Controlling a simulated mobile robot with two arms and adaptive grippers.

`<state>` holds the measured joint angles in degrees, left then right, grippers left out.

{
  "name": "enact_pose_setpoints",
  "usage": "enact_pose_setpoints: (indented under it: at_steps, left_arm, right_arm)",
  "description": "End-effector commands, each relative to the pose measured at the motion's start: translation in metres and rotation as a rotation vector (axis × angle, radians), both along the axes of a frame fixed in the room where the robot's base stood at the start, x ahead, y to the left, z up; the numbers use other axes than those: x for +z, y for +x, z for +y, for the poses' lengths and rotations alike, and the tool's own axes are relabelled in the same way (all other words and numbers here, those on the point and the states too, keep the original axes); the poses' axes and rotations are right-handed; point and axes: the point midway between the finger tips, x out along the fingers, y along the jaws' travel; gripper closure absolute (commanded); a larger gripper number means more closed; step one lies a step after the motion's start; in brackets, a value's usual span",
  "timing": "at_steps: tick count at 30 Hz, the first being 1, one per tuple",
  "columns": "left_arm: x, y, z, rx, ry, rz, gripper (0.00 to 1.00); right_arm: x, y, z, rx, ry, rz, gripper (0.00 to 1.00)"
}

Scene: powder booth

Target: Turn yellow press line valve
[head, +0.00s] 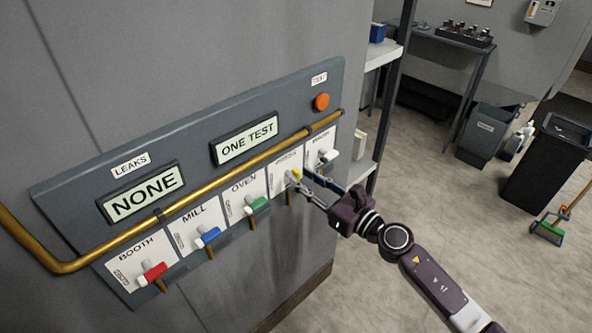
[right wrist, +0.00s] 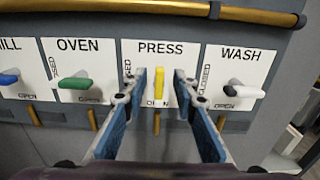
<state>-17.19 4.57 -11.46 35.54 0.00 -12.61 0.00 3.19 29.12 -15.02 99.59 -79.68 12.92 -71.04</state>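The yellow press valve handle (right wrist: 159,83) stands upright under the PRESS label in the right wrist view. In the head view it is a small yellow spot (head: 297,173) on the panel, partly hidden by my gripper. My right gripper (right wrist: 160,76) is open, with one blue-padded finger on each side of the handle and a visible gap to both. In the head view the right gripper (head: 304,180) reaches the panel from the right. My left gripper is in neither view.
Beside it are the green OVEN handle (right wrist: 75,82) and white WASH handle (right wrist: 246,91), both lying sideways. Blue MILL (head: 209,236) and red BOOTH (head: 152,272) handles are farther left. A brass pipe (head: 215,182) crosses above the valves. Signs read NONE and ONE TEST.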

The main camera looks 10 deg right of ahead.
Motion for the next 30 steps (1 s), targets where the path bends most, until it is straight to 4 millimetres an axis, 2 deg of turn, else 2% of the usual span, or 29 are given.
enact_pose_setpoints:
  at_steps: [3, 7, 17, 24, 30]
  left_arm:
    - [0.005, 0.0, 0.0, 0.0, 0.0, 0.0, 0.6]
    - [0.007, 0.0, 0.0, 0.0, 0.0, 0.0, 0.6]
    - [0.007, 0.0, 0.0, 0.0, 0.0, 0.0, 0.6]
    - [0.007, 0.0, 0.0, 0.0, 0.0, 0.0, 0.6]
    - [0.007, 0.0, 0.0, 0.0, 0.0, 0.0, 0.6]
  right_arm:
    - [0.002, 0.016, 0.009, 0.0, 0.004, 0.001, 0.74]
    - [0.001, 0.025, 0.015, 0.0, 0.002, 0.0, 0.74]
    - [-0.001, 0.029, 0.017, 0.0, 0.002, 0.002, 0.74]
    - [-0.001, 0.029, 0.017, 0.0, 0.002, 0.002, 0.98]
    - [-0.001, 0.029, 0.017, 0.0, 0.002, 0.004, 1.0]
